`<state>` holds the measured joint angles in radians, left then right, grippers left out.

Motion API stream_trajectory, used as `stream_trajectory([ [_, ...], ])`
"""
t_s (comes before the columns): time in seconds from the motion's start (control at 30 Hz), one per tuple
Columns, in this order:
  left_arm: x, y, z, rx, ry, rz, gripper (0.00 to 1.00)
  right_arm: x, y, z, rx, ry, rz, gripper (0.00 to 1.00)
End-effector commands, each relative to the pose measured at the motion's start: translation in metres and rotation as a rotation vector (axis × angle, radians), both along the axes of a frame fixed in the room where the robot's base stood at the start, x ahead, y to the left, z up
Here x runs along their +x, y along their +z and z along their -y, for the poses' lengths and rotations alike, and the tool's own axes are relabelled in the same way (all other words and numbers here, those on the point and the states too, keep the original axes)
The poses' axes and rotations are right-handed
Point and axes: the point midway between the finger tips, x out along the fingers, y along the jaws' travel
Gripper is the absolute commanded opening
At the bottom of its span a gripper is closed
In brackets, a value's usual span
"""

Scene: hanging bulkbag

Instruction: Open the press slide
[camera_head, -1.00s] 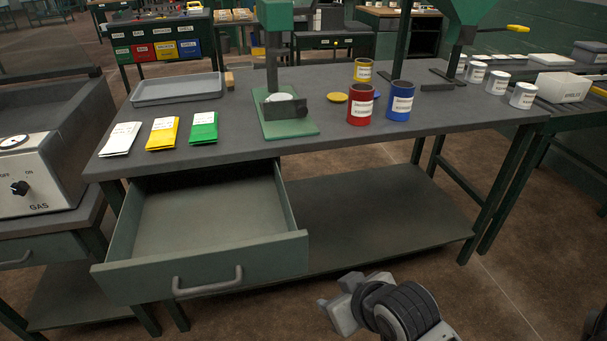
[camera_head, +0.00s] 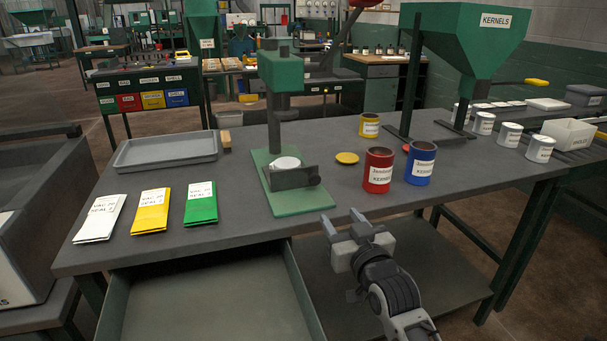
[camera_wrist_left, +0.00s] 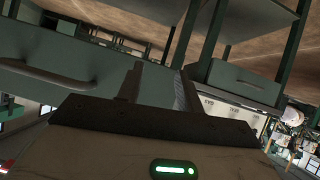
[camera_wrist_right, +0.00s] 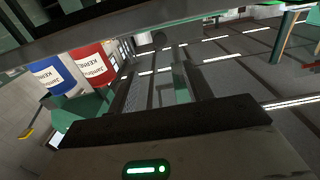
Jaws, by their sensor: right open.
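The green press (camera_head: 281,120) stands on the workbench. Its dark slide block (camera_head: 291,178) sits low on the base plate, with a round black knob (camera_head: 314,180) at its right end and a white disc (camera_head: 287,163) behind it. My right gripper (camera_head: 343,221) is open and empty near the bench's front edge, right of and nearer than the knob, apart from it. Its fingers (camera_wrist_right: 158,88) also show spread in the right wrist view. My left gripper is outside the head view; in the left wrist view its fingers (camera_wrist_left: 158,88) are apart with nothing between them.
A red can (camera_head: 378,173) and a blue can (camera_head: 420,165) stand right of the press. A yellow lid (camera_head: 346,158) lies between. White, yellow and green packets (camera_head: 200,203) and a grey tray (camera_head: 166,150) are left. An open drawer (camera_head: 205,300) juts out below the bench.

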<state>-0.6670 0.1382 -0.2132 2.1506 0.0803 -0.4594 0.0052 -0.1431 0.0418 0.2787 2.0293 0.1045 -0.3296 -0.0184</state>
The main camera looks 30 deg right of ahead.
Motion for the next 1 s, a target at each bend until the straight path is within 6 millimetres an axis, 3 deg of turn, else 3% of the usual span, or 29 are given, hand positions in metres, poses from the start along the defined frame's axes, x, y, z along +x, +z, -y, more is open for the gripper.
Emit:
stream_trajectory([
  [0.17, -0.004, -0.003, 0.000, 0.000, 0.000, -0.012, 0.36, 0.019, 0.001, 0.005, 0.000, 0.000, 0.002, 0.50],
  [0.7, -0.011, -0.012, 0.001, -0.004, -0.001, -0.032, 0.36, 0.127, 0.000, 0.031, -0.001, 0.000, 0.000, 0.50],
  [1.0, -0.005, -0.004, 0.002, -0.011, -0.001, -0.010, 0.36, 0.152, -0.001, 0.037, -0.002, 0.001, -0.001, 0.50],
])
